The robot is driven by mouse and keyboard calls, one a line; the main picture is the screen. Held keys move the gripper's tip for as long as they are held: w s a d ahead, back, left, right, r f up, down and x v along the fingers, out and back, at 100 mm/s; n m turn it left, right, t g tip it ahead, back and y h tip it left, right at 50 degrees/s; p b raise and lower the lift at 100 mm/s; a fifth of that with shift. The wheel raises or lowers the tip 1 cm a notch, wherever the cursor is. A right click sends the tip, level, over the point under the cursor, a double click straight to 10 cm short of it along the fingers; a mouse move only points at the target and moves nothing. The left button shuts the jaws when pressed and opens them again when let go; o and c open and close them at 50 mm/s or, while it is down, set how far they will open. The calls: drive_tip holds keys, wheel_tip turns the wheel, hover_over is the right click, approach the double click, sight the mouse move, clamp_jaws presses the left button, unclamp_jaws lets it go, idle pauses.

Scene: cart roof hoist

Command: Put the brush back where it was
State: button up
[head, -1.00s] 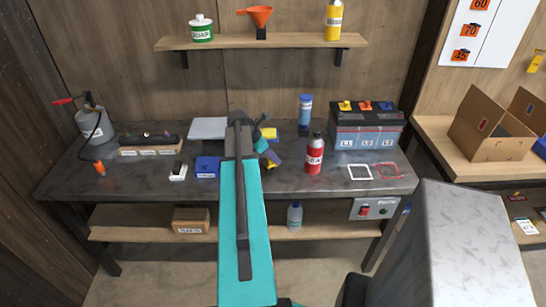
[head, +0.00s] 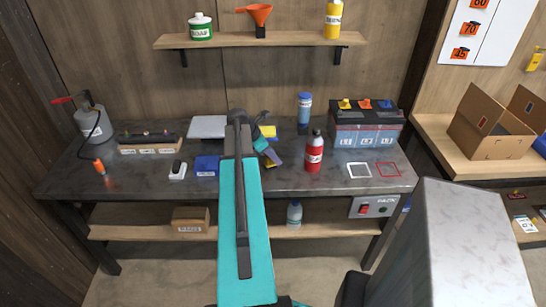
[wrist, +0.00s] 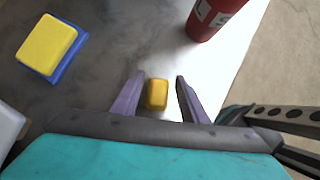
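A small yellow block (wrist: 157,94), possibly the brush's handle, shows between my gripper's purple fingers (wrist: 158,98) in the wrist view. No bristles show, so I cannot tell for sure that it is the brush. A gap shows on each side of it, and the fingers stand apart. In the head view my gripper (head: 269,152) is low over the middle of the workbench (head: 330,187), partly hidden behind my arm. A white, black-topped object (head: 178,170) lies on the bench to the left; I cannot tell what it is.
A red bottle (head: 314,153) stands close on the right of my gripper. A yellow pad on a blue base (wrist: 48,45) lies on the other side. A battery (head: 366,128), a blue-capped bottle (head: 304,110) and a blue box (head: 206,166) are also there. White (head: 359,171) and red (head: 388,169) outlines look bare.

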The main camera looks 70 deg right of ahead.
drive_tip(key=b+v, duration=0.1)
drive_tip(key=v, duration=1.1)
drive_tip(key=shift+b, duration=0.4)
idle(0.5)
